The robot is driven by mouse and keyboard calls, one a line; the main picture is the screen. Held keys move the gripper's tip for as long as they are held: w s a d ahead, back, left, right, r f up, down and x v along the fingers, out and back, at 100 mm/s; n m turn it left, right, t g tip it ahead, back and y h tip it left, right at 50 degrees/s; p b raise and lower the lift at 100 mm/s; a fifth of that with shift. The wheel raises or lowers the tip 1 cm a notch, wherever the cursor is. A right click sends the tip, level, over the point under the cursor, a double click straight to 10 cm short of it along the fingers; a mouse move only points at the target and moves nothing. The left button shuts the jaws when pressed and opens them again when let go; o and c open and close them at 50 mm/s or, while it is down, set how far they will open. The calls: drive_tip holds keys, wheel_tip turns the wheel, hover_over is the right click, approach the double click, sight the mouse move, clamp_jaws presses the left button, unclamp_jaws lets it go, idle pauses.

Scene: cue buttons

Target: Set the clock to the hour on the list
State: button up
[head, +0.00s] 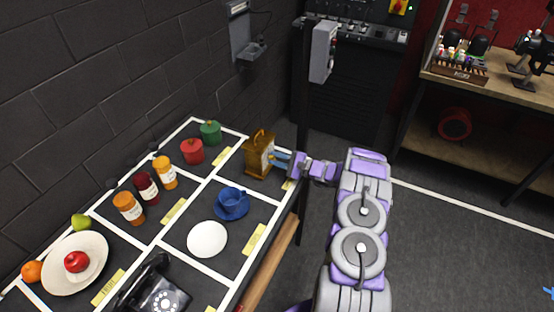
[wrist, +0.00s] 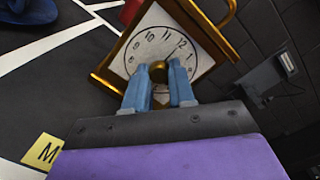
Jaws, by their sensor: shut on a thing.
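A brass-framed clock (head: 258,154) with a handle on top stands at the far right end of the table. Its white face (wrist: 162,52) with black numerals shows in the wrist view, tilted in the picture. My gripper (wrist: 159,84) has its blue fingers shut on a round dark brass knob (wrist: 158,72) at the middle of the clock face. The fingers cover the lower part of the face. In the head view my gripper (head: 279,160) reaches the clock from the right. I cannot make out the clock hands. No list can be made out.
The black table (head: 195,265) is divided by white lines with yellow labels. A blue cup (head: 232,201), white disc (head: 207,239), black telephone (head: 155,292), red canister (head: 192,151), green canister (head: 210,133), several jars and a plate of fruit (head: 95,250) stand on it. A wall lies behind.

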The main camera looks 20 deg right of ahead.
clamp_jaws()
drive_tip(key=shift+f+m, duration=0.1)
drive_tip(key=shift+m, duration=0.3)
